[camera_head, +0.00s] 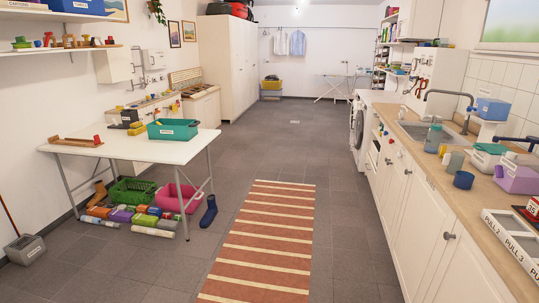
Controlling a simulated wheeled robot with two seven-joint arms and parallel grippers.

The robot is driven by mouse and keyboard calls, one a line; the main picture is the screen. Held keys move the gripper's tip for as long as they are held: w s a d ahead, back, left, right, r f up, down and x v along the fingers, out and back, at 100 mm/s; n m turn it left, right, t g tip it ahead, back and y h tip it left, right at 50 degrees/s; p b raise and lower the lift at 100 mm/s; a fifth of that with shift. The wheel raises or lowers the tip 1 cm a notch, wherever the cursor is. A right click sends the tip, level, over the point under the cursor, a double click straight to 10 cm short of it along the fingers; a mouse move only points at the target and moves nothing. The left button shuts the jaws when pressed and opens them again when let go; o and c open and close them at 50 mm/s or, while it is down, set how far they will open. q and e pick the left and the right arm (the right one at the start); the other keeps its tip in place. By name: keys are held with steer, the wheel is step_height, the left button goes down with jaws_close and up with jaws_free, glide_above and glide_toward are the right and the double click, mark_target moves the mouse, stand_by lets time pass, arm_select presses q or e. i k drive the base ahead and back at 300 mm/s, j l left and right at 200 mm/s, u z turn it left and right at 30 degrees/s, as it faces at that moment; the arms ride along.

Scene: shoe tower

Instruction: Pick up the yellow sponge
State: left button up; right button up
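No sponge can be told for certain at this size. A small yellow item (442,150) sits on the right-hand counter near the sink, beside the pale mug (454,161). Another small yellow block (137,129) lies on the white table at the left, beside the teal bin (172,130). Which of them is the sponge, if either, I cannot tell. Neither of my grippers is in view.
Under the white table (125,147) lie baskets and several rolls. A striped rug (262,240) lies on otherwise open floor.

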mark_target(136, 125)
steer(key=i+l, duration=0.15)
steer(key=i, duration=1.15)
steer(key=i+l, duration=0.15)
steer(key=i, duration=1.15)
steer(key=i+j+u, duration=0.1)
steer(key=i+u, duration=0.3)
steer(key=i, duration=0.5)
steer(key=i+l+u, duration=0.2)
steer(key=i+u, duration=0.25)
steer(key=i, duration=0.45)
steer(key=i+z, duration=0.25)
steer(key=i, duration=0.3)
steer(key=i+z, duration=0.3)
steer(key=i, duration=0.25)
steer(key=i+j+z, duration=0.25)
steer(key=i, duration=0.3)
steer(key=i+u, duration=0.1)
steer(key=i, duration=0.4)
steer(key=i+l+u, duration=0.15)
steer(key=i, duration=0.35)
steer(key=i+l+u, duration=0.1)
steer(key=i, duration=0.4)
steer(key=i+j+u, duration=0.25)
steer(key=u, duration=0.15)
steer(key=i+u, duration=0.85)
steer(key=i+l+u, duration=0.1)
steer(key=i+u, duration=0.35)
steer(key=i+l+u, duration=0.25)
steer(key=u, duration=0.15)
